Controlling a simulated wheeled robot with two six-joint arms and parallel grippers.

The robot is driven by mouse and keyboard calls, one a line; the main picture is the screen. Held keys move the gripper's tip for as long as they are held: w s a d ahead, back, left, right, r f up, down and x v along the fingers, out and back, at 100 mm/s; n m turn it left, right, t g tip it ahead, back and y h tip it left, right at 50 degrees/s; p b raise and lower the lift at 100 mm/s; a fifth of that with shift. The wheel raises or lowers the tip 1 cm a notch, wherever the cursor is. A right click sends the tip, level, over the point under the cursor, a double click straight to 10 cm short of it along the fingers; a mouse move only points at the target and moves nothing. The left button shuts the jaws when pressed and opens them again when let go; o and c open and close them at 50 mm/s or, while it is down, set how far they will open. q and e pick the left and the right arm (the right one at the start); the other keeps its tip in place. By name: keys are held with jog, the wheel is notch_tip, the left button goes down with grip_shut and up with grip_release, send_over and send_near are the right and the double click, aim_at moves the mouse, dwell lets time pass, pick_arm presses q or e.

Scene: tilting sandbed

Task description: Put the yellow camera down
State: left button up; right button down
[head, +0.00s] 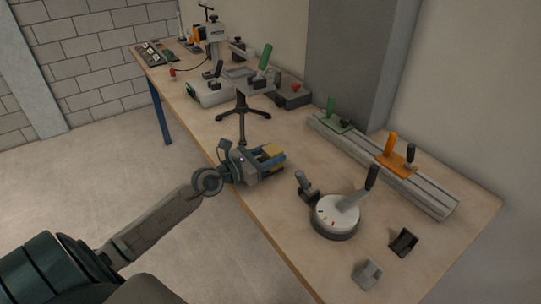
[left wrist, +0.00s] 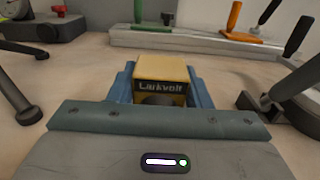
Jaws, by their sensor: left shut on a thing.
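My right gripper is not in view.
A black tripod stand (head: 241,118) is behind the left gripper. A round white dial base with a lever (head: 336,216) and a small dark clamp (head: 307,188) stand to the right. A grey rail (head: 433,190) with green and orange handles runs along the back. Bare wood lies between.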

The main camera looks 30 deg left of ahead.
pick_arm(q)
jog(key=o, duration=1.3)
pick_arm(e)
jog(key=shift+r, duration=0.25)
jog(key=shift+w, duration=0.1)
